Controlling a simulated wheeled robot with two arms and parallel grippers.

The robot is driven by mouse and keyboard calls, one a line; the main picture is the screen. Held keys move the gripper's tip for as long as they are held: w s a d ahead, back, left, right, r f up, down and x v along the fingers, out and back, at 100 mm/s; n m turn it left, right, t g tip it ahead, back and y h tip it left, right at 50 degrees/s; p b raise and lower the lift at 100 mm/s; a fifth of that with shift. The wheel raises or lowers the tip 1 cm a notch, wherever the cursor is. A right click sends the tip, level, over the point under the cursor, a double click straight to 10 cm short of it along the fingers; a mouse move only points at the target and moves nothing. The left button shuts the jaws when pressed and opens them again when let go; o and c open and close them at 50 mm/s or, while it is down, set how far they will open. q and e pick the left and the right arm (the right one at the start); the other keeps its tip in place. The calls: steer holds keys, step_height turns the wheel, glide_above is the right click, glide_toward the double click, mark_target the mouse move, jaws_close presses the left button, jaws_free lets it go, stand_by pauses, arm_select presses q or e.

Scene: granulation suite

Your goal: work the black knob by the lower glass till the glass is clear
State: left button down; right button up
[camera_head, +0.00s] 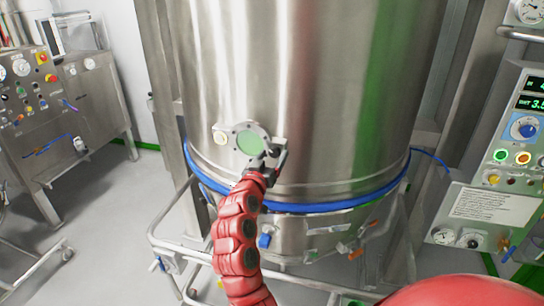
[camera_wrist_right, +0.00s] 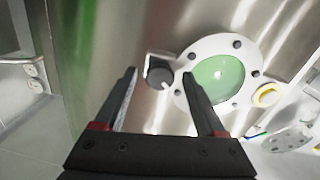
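The lower glass (camera_head: 249,142) is a round pale green window in a bolted metal flange, low on the steel vessel. In the wrist view the glass (camera_wrist_right: 218,78) looks evenly green with a small bright spot; I cannot tell how clear it is. The black knob (camera_wrist_right: 158,77) is a small dark round piece with a light pointer, beside the flange. My right gripper (camera_wrist_right: 159,75) is open, its fingertips either side of the knob in the picture; no contact shows. In the head view my right gripper (camera_head: 270,162) is just right of the glass and mostly hides the knob. My left gripper is out of view.
The big steel vessel (camera_head: 300,80) fills the middle, with a blue band (camera_head: 300,207) below the glass. A control panel (camera_head: 520,130) stands at the right, and a steel cabinet (camera_head: 90,95) at the left. A tube rail (camera_head: 165,245) runs in front. Left floor is mostly clear.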

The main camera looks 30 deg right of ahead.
jaws_close()
